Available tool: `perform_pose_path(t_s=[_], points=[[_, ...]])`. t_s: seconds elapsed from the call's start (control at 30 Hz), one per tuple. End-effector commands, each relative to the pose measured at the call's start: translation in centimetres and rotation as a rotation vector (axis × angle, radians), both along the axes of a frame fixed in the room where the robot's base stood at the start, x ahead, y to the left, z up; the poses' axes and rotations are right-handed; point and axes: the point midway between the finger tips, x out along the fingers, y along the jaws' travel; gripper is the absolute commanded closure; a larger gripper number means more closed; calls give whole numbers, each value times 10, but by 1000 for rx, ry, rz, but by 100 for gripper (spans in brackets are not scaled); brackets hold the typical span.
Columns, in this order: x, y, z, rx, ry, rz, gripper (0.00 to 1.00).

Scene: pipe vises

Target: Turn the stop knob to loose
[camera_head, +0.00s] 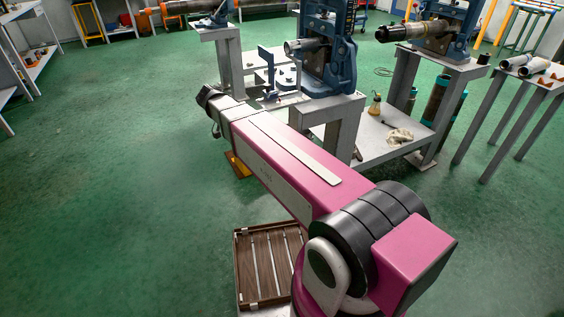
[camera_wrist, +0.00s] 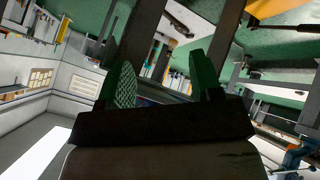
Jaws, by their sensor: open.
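A blue pipe vise (camera_head: 330,68) stands upright on a grey metal stand in the middle, with a short pipe end (camera_head: 300,47) at its left. A second blue vise (camera_head: 447,28) at the right holds a dark and brass-coloured pipe (camera_head: 412,31). I cannot make out the stop knob in either view. My gripper (camera_wrist: 165,82) shows in the wrist view with its two green textured fingers apart and nothing seen between them. In the head view my arm reaches toward the stands, and its far end is too small to show the fingers.
A grey stand (camera_head: 344,110) and a low shelf (camera_head: 372,137) with an oil can (camera_head: 375,104) and a rag lie ahead. A narrow table (camera_head: 533,80) with pipe pieces is at the right. The green floor at left is clear.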

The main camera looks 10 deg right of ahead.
Motion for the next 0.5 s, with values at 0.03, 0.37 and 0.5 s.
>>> perform_pose_path(t_s=[0.03, 0.37, 0.5], points=[[-5, -8, -7, 16, 25, 12, 41], [-25, -45, -45, 137, 175, 121, 41], [-35, -59, -60, 194, 230, 172, 41]])
